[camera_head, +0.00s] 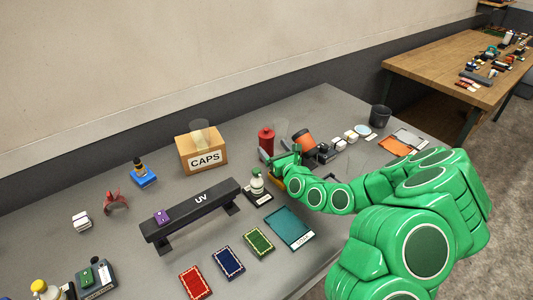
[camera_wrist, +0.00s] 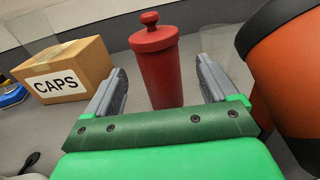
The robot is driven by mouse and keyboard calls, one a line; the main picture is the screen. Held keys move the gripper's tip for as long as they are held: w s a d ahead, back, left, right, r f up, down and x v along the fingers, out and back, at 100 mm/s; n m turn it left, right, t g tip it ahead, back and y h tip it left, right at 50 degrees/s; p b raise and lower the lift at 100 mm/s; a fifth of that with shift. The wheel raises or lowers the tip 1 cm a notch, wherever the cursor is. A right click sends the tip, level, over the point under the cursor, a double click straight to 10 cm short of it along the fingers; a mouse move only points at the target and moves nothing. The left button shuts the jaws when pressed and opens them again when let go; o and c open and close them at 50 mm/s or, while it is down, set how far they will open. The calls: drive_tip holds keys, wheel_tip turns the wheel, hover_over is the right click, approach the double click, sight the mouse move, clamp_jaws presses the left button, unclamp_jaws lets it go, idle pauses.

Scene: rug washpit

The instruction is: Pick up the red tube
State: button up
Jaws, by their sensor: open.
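The red tube (camera_head: 266,139) stands upright on the grey table, right of the cardboard box. It has a knob on its top. In the wrist view the red tube (camera_wrist: 155,62) stands between and beyond the two grey fingers of my gripper (camera_wrist: 160,88). The fingers are apart, one to each side of it, and do not appear to touch it. The tube's lower end is hidden behind the gripper body. My gripper (camera_head: 284,160) is open and empty.
The CAPS box (camera_head: 203,155) is left of the tube. An orange and black container (camera_head: 303,141) stands close on its right, also large in the wrist view (camera_wrist: 288,65). A UV lamp bar (camera_head: 195,213) and a white bottle (camera_head: 257,183) are nearer the front.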

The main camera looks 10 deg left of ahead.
sight(264, 137)
drive_tip(key=shift+r+x, duration=0.1)
drive_tip(key=shift+x, duration=1.75)
drive_tip(key=shift+r+x, duration=0.15)
drive_tip(key=shift+x, duration=1.7)
drive_tip(key=shift+s+a, duration=0.1)
drive_tip(key=shift+a, duration=0.05)
drive_tip(key=shift+c, duration=0.5)
clamp_jaws()
